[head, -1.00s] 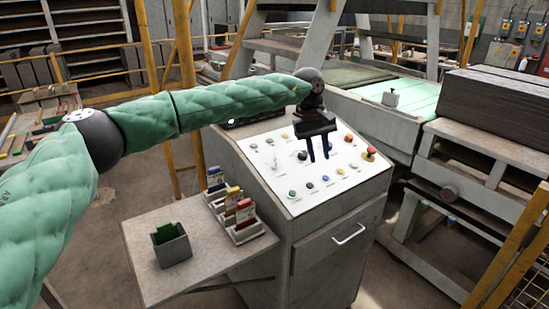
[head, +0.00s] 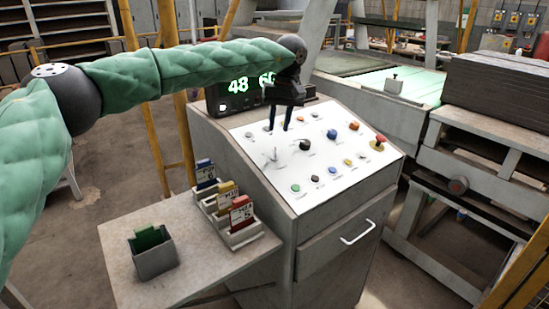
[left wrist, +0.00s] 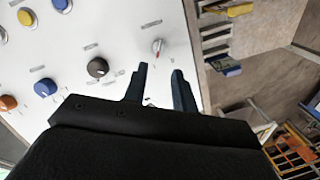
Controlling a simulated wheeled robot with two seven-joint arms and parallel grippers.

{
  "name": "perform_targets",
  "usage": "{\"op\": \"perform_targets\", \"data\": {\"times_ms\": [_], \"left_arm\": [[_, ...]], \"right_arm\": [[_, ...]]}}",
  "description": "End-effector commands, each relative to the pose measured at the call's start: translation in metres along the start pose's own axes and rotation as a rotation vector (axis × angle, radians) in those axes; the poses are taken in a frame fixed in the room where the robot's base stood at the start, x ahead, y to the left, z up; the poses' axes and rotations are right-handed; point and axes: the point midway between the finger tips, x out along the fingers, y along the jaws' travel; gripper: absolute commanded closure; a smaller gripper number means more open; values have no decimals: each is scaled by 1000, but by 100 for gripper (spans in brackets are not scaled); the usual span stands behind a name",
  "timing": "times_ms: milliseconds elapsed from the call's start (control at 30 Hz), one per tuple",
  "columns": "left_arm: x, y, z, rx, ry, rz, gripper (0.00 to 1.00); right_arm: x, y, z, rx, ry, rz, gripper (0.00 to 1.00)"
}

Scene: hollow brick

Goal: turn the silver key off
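The white sloping control panel (head: 310,190) sits on a grey cabinet in the head view. My left gripper (head: 278,128) is over its back left part, fingers pointing down. In the left wrist view its two fingers (left wrist: 160,72) stand apart, with a small silver piece (left wrist: 150,102) partly hidden near their base; I cannot tell if this is the key. A silver control with a red mark (left wrist: 158,47) is just beyond the fingertips, apart from them; it seems to match the silver lever-like piece (head: 273,157). My right gripper is not in view.
A black knob (head: 305,145) and several coloured buttons are close by on the panel. A red mushroom button (head: 379,142) is at the right edge. A lit green display (head: 240,92) stands behind. Card holders (head: 240,232) and a grey bin (head: 154,257) are on the side shelf.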

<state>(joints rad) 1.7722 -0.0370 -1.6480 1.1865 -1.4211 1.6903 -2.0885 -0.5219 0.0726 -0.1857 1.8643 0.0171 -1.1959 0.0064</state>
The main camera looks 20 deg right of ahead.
Motion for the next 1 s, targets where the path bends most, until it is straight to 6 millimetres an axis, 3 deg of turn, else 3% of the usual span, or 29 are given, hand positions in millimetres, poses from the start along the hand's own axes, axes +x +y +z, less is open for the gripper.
{"op": "perform_targets", "data": {"times_ms": [100,200,367,1000], "left_arm": [[12,2,0,0,1,1,73],[14,2,0,0,1,1,73],[17,2,0,0,0,0,73],[80,2,0,-1,1,1,73]], "right_arm": [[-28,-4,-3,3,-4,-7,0],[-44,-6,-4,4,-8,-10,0],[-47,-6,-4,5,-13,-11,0],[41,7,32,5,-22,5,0]]}}
